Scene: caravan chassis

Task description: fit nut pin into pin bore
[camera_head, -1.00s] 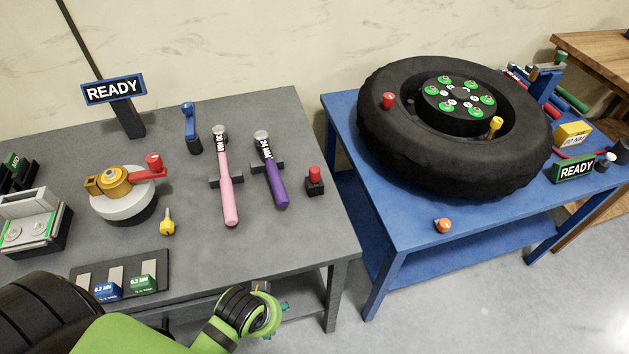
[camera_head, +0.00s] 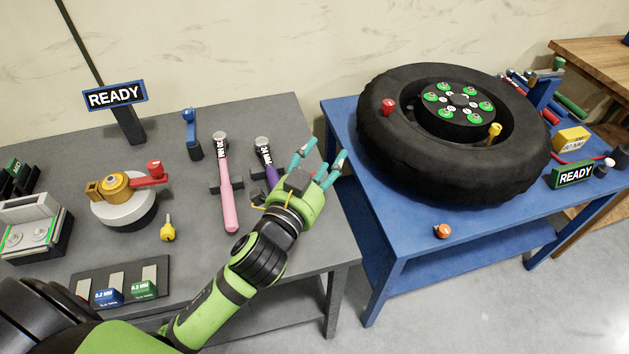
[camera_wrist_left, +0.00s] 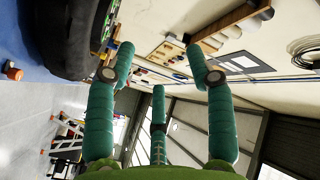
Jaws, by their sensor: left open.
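My left gripper (camera_head: 322,163) is open and empty, above the right edge of the grey table, its teal fingers spread toward the blue table. In the left wrist view the fingers (camera_wrist_left: 158,95) are apart with nothing between them. I cannot tell for certain which piece is the nut pin. A yellow pin-like piece (camera_head: 168,228) stands on the grey table, left of the gripper. Another yellow-topped piece (camera_head: 494,131) stands at the wheel's inner rim. The wheel hub (camera_head: 458,111) carries several green-ringed nuts. I cannot make out the pin bore. My right gripper is not in view.
The tyre (camera_head: 390,150) fills much of the blue table (camera_head: 400,237); an orange piece (camera_head: 442,231) lies at its front. A gap separates the tables.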

